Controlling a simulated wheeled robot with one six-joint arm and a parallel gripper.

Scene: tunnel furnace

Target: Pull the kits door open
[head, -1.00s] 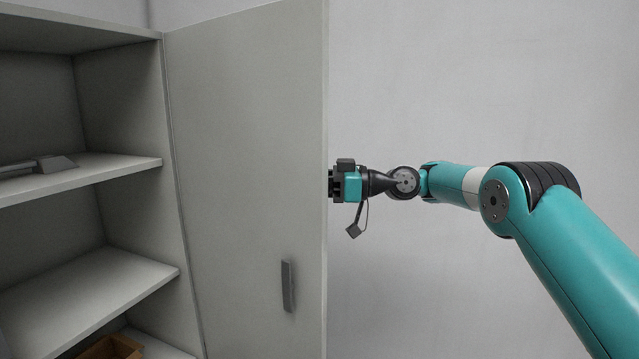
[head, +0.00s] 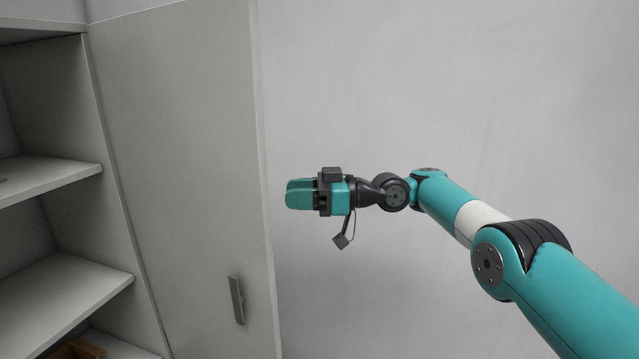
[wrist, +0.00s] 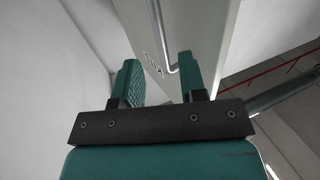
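The kits door (head: 185,160) is a tall grey panel standing swung out beside the open shelves in the head view. A slim dark grey handle (head: 237,300) sits low on the face I see, near its right edge. My gripper (head: 290,194) is just right of the door's free edge, apart from it, with fingers pointing left. In the wrist view, the fingers (wrist: 156,82) are spread with nothing gripped. A pale panel (wrist: 195,35), seemingly the door, carries a thin metal bar (wrist: 160,40) that shows beyond the gap between the fingers.
The cabinet's open shelves (head: 60,285) fill the left of the head view, with part of a brown box (head: 78,350) at the bottom. A plain grey wall (head: 400,80) lies behind. The space between the door edge and my arm is clear.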

